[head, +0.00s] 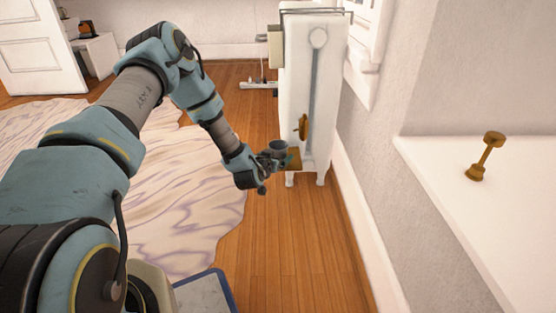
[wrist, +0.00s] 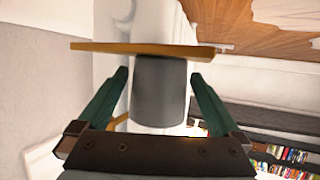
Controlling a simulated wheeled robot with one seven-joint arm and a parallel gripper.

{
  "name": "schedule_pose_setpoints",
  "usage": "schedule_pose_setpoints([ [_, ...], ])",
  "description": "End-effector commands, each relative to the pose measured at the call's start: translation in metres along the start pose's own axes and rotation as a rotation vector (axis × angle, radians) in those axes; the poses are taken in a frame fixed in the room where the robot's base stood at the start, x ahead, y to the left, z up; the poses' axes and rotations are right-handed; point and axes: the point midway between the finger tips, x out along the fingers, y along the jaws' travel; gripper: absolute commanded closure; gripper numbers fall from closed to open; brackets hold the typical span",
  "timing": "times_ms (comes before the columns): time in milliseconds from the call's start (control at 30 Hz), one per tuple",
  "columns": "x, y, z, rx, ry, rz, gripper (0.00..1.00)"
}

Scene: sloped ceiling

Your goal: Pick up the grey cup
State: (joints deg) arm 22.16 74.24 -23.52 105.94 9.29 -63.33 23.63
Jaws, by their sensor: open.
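The grey cup (head: 278,147) shows at the end of my arm in the head view, by the near end of the white radiator. In the wrist view the dark grey cup (wrist: 160,92) stands between the two green fingers of my gripper (wrist: 160,76), with a gap on each side. The gripper is open around it. The cup's one end meets a thin wooden board (wrist: 110,47), which also shows under it in the head view (head: 294,160). My gripper (head: 284,158) partly hides the cup's lower part in the head view.
The white radiator (head: 313,90) stands close behind the cup, with a brass valve (head: 303,127) on it. A white ledge (head: 470,225) with a brass dumbbell-shaped object (head: 485,156) is at the right. Wooden floor (head: 290,240) and a pale rug (head: 180,200) lie below, clear.

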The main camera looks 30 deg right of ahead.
Motion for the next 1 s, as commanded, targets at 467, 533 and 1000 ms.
schedule_pose_setpoints([
  [467,0.0104,0.0002,-0.0007,0.0,-0.001,0.001,0.14],
  [533,0.0104,0.0002,-0.0007,0.0,-0.001,0.001,0.21],
  [1000,0.0103,0.0002,-0.0004,-0.001,-0.001,0.001,0.74],
])
